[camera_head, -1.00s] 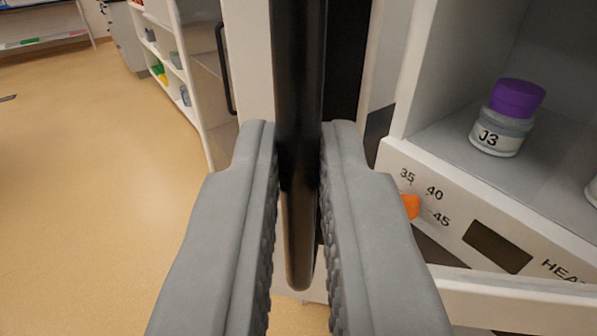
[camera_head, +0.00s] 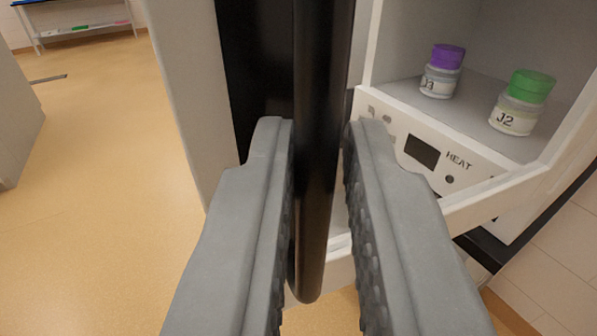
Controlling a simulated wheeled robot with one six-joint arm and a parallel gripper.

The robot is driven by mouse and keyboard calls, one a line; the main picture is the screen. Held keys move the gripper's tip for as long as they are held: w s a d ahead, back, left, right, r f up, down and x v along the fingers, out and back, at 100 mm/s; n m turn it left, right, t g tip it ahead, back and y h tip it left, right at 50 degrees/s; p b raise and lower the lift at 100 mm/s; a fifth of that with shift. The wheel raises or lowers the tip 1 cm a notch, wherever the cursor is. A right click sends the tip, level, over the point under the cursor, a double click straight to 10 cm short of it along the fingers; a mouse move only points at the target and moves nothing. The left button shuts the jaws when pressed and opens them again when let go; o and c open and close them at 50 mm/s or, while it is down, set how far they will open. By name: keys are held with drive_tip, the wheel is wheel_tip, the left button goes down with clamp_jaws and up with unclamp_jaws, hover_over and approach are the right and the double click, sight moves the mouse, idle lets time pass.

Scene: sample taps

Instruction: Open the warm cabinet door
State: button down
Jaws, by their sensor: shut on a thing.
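My gripper (camera_head: 318,185) is shut on a black vertical bar handle (camera_head: 318,120), with one grey finger on each side of it. The handle belongs to the warm cabinet door (camera_head: 188,90), which stands swung open with its pale edge and a dark panel behind the handle. The warm cabinet (camera_head: 470,170) is open to the right. Its front strip carries a dark display and the word HEAT. Inside it stand a purple-lidded jar (camera_head: 441,72) marked J3 and a green-lidded jar (camera_head: 520,103) marked J2.
The tan floor (camera_head: 90,190) is clear to the left of the door. A low shelf table (camera_head: 75,25) stands far back at the left. A grey unit (camera_head: 15,120) stands at the left edge. Tiled wall (camera_head: 565,250) is at the lower right.

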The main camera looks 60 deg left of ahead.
drive_tip(key=shift+w+d+f, duration=0.1)
drive_tip(key=shift+w+d, duration=0.1)
drive_tip(key=shift+d, duration=0.45)
drive_tip(key=shift+w+d+f, duration=0.1)
drive_tip(key=shift+w+d, duration=0.05)
drive_tip(key=shift+d, duration=0.45)
drive_tip(key=c, duration=1.5)
unclamp_jaws()
drive_tip(key=shift+w+a+f, duration=0.1)
drive_tip(key=shift+w+a, duration=0.05)
drive_tip(key=shift+w, duration=0.1)
drive_tip(key=shift+s, duration=0.1)
drive_tip(key=v, duration=1.7)
drive_tip(key=shift+d, duration=0.2)
